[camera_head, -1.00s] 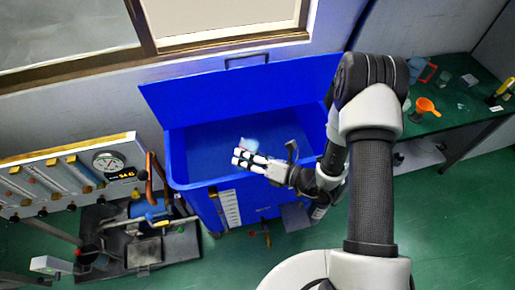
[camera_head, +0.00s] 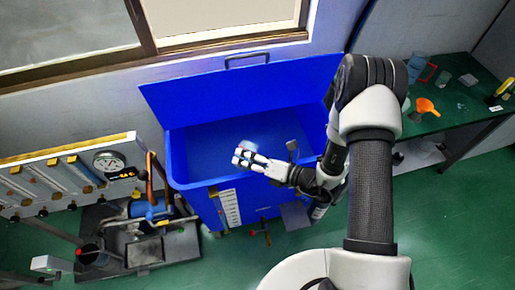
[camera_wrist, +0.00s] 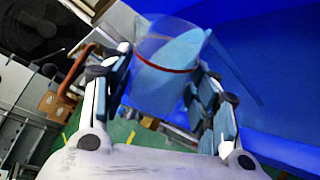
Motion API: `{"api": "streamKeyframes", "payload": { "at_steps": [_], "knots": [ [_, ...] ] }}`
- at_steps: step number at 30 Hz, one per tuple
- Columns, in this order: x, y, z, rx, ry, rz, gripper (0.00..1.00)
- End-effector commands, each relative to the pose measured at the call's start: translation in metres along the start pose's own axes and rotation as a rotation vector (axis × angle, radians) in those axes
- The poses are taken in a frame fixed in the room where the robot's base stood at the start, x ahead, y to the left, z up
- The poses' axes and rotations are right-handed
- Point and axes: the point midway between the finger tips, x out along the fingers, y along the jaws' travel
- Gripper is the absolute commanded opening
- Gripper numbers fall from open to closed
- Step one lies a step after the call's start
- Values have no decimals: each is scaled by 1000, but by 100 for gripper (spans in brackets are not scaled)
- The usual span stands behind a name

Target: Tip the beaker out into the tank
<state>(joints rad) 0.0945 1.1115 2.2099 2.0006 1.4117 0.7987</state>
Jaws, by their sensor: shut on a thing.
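The blue tank (camera_head: 178,160) stands below the window with its lid (camera_head: 245,88) raised against the wall. My gripper (camera_head: 243,157) is over the tank's opening, near its front rim. In the wrist view my gripper (camera_wrist: 165,78) is shut on the clear beaker (camera_wrist: 165,62), with one finger on each side. The beaker has a red line around it and a pale blue patch inside, and looks tilted. In the head view only a faint part of the beaker (camera_head: 249,145) shows beyond the fingers. I cannot tell whether liquid is leaving it.
A green bench (camera_head: 450,110) at the right holds an orange funnel (camera_head: 426,106), a blue container (camera_head: 416,68) and small glassware. A panel with a round gauge (camera_head: 107,161) and a machine (camera_head: 150,210) stand left of the tank. Green floor is clear at the front right.

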Motion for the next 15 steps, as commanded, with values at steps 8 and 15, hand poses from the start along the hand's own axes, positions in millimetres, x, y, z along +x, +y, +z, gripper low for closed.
{"api": "streamKeyframes", "payload": {
  "at_steps": [8, 15],
  "knots": [
    [-1, 2, 2, 29, 5, 6, 24],
    [-1, 4, 2, 55, 10, 10, 24]
  ]
}}
